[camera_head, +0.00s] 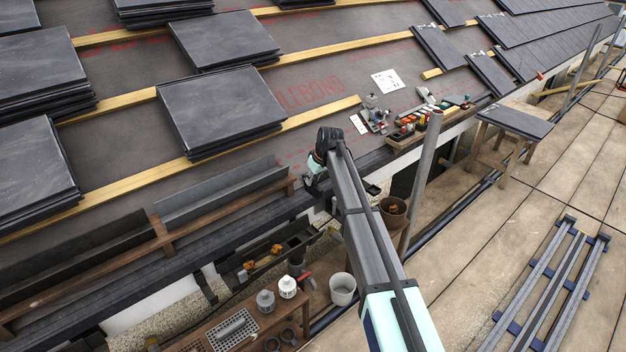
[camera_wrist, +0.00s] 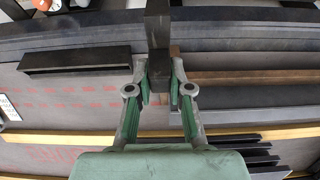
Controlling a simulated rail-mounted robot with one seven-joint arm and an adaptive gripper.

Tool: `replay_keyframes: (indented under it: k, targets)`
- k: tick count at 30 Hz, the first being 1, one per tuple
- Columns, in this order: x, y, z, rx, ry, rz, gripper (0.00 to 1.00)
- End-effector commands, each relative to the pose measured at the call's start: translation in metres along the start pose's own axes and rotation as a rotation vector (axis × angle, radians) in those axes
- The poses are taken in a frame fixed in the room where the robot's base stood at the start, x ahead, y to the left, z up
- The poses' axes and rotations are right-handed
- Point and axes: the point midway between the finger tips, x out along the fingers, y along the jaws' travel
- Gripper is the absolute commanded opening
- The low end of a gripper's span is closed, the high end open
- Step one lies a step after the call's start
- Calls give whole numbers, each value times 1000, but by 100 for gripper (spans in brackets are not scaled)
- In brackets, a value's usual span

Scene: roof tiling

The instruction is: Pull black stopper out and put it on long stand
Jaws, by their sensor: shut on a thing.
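My gripper (camera_wrist: 159,82) is shut on a dark, squared black piece (camera_wrist: 157,28), which appears to be the black stopper. The piece passes between the green-padded fingers and runs on toward the top edge of the wrist view. In the head view my gripper (camera_head: 314,180) is at the roof's lower edge, and my arm hides much of what it holds. A long brown wooden stand (camera_head: 163,236) with dark gutter lengths along it runs to the left of my gripper. I cannot tell for sure that this is the long stand of the task.
Stacked slates (camera_head: 222,110) lie upslope on the battens. Tools and a wooden tool box (camera_head: 408,138) are to the right of my gripper. Below the eave are a white bucket (camera_head: 342,289), a brown pot (camera_head: 393,212) and a wooden bench (camera_head: 205,335).

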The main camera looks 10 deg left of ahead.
Motion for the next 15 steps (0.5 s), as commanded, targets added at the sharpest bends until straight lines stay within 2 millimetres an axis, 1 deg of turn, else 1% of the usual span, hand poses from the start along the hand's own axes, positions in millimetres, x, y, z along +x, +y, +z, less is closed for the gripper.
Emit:
replay_keyframes:
  k: [1, 15]
  targets:
    - [-3, 0, -1, 0, 0, 0, 0]
    - [-19, 0, -8, 0, 0, 0, 0]
